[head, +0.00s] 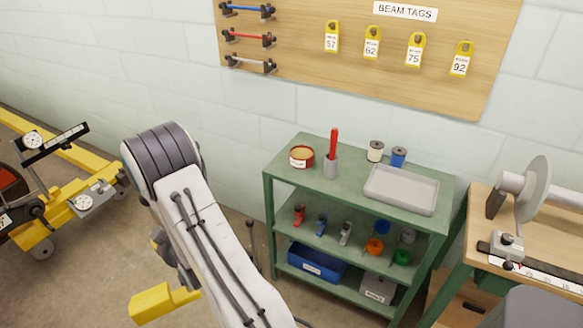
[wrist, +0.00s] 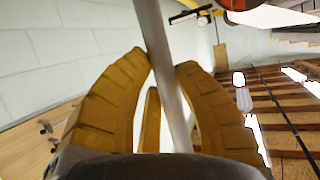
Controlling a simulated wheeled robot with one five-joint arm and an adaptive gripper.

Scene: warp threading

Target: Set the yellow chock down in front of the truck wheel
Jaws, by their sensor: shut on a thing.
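The yellow chock (head: 152,303) shows as a blocky yellow shape low in the head view, beside my arm and above the floor. In the wrist view, the ridged yellow-brown fingers of my gripper (wrist: 163,75) are closed around a slim grey rod (wrist: 172,85), which looks like the chock's handle. My forearm hides most of the gripper in the head view. The yellow truck (head: 35,235) stands at the left edge, partly cut off, apart from the chock. A small grey wheel (head: 42,252) shows under its near corner.
A green shelf unit (head: 282,205) with a grey tray (head: 402,190), tins and spools stands right of my arm. A wooden bench (head: 550,240) is at far right. A tag board (head: 290,60) hangs on the wall. Bare floor (head: 85,285) lies between truck and arm.

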